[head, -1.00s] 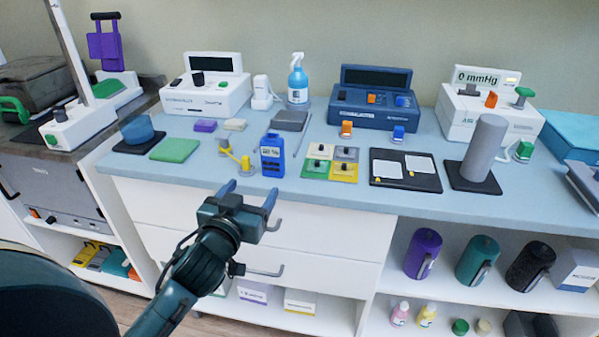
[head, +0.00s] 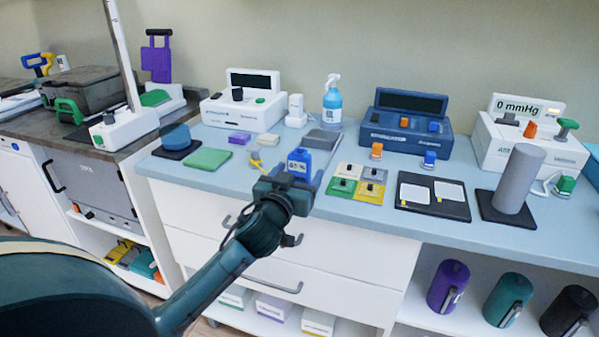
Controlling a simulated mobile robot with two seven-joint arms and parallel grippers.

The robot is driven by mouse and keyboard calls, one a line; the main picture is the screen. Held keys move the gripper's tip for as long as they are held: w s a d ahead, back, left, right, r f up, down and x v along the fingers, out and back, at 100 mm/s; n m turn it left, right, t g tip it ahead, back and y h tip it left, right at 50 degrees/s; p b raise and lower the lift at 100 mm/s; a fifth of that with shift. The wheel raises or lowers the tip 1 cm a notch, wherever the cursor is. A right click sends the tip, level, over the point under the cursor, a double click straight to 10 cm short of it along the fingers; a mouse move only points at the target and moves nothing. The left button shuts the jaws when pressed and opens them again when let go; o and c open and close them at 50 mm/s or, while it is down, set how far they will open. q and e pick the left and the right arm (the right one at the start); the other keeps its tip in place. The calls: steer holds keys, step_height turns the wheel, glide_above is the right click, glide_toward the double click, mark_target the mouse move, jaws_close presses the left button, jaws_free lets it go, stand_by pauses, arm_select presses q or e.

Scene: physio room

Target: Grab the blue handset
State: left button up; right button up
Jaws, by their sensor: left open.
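The blue handset (head: 299,160) stands upright near the front edge of the counter, with a small pale display on its face. My left gripper (head: 295,177) is open, directly in front of the handset in the head view, and hides its lower part. Its fingers point toward the handset. I cannot tell whether they touch it or reach around it. My right gripper is not in view.
A grey-and-yellow item (head: 258,162) lies close left of the handset. Four-coloured tiles (head: 345,187) lie to its right, and a grey pad (head: 322,140) behind. A blue console (head: 405,130) and spray bottle (head: 332,105) stand farther back. Drawer handles project below.

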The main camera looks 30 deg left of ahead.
mark_target(302, 163)
arm_select(q)
steer(key=x, duration=0.4)
steer(key=shift+w+a, duration=0.3)
steer(key=shift+c, duration=0.5)
steer(key=shift+r, duration=0.1)
steer(key=c, duration=1)
